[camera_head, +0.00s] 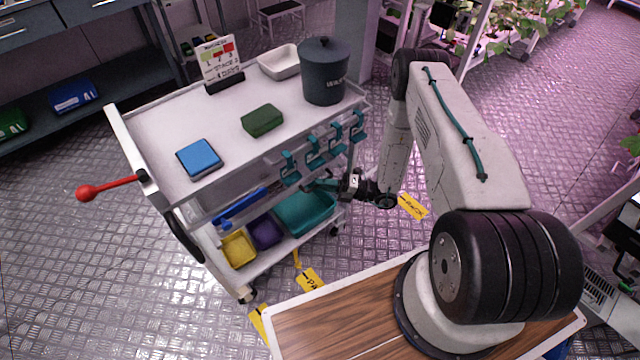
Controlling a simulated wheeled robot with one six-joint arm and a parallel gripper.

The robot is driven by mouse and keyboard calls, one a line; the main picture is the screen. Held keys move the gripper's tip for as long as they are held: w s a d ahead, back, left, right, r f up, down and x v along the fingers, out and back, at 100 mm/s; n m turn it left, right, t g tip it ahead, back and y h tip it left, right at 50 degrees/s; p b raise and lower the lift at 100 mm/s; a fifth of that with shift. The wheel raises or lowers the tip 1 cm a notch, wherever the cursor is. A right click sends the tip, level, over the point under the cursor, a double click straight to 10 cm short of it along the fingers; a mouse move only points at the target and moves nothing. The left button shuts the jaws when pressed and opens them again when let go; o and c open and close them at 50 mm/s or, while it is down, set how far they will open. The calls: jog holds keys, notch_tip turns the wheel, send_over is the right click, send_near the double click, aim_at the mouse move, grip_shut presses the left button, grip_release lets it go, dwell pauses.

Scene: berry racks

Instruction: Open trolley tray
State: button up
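A white trolley (150,122) stands at the centre left, with a flat top and lower levels. A blue bar (240,208) shows on its near side, below the top; I cannot tell if it is the tray's handle. Several teal hooks or clips (313,150) hang along the right part of the near side. My gripper (312,186) reaches in from the right, just below these hooks and above a teal bin (306,212). Its fingers are small and dark, so I cannot tell if they are open or touch anything.
On the trolley top are a blue box (199,158), a green box (262,120), a dark lidded pot (325,75), a white dish (279,62) and a sign (221,62). Yellow (237,249) and purple (265,232) bins sit below. A red-knobbed lever (88,193) sticks out left.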

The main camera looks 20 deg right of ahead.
jog(key=shift+w+a+r, duration=0.1)
jog(key=shift+w+a, duration=0.15)
jog(key=shift+a, duration=0.3)
jog(key=shift+c, duration=0.3)
